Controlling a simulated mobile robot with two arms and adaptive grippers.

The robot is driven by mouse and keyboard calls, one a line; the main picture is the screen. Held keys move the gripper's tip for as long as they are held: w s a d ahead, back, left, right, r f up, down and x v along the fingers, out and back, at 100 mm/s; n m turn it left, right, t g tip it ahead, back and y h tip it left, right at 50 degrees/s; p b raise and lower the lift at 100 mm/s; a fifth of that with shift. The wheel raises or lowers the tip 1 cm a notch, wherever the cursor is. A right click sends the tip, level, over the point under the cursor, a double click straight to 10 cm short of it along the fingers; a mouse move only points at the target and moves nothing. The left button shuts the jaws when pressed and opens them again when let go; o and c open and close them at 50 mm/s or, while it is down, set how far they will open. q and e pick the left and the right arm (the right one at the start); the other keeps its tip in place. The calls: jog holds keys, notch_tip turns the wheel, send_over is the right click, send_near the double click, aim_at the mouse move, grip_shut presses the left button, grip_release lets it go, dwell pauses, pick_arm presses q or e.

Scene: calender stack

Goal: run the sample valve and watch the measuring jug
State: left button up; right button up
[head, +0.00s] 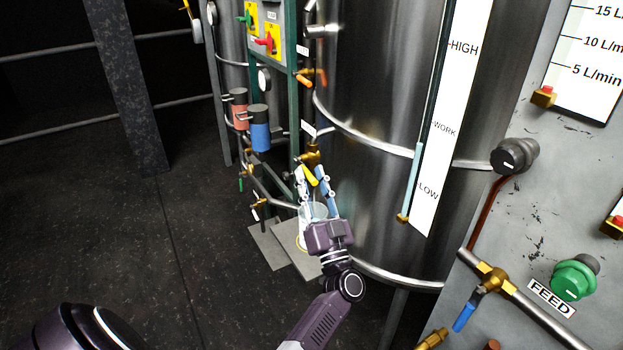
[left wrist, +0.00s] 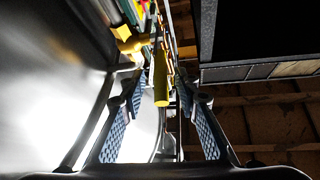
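A yellow-handled brass valve (head: 310,174) sits low at the front of the big steel tank. Its yellow handle also shows in the left wrist view (left wrist: 161,78). My left gripper (head: 312,178) is open, its blue-padded fingers pointing up around the handle. In the left wrist view the left gripper (left wrist: 165,100) has clear space between each finger and the handle. A clear jug (head: 302,229) stands below the valve on a grey plate, partly hidden behind my gripper. Its liquid level is too small to read. My right gripper is not in view.
The steel tank (head: 375,90) with a HIGH/WORK/LOW level gauge (head: 441,128) stands close right of my gripper. A pipe rack with red and blue canisters (head: 258,130) is to its left. A FEED panel (head: 560,180) fills the right side. The dark floor at left is open.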

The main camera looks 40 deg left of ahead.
pick_arm(q)
jog(key=v, duration=0.7)
jog(key=shift+d, duration=0.15)
jog(key=shift+s+f, duration=0.1)
jog(key=shift+f, duration=0.05)
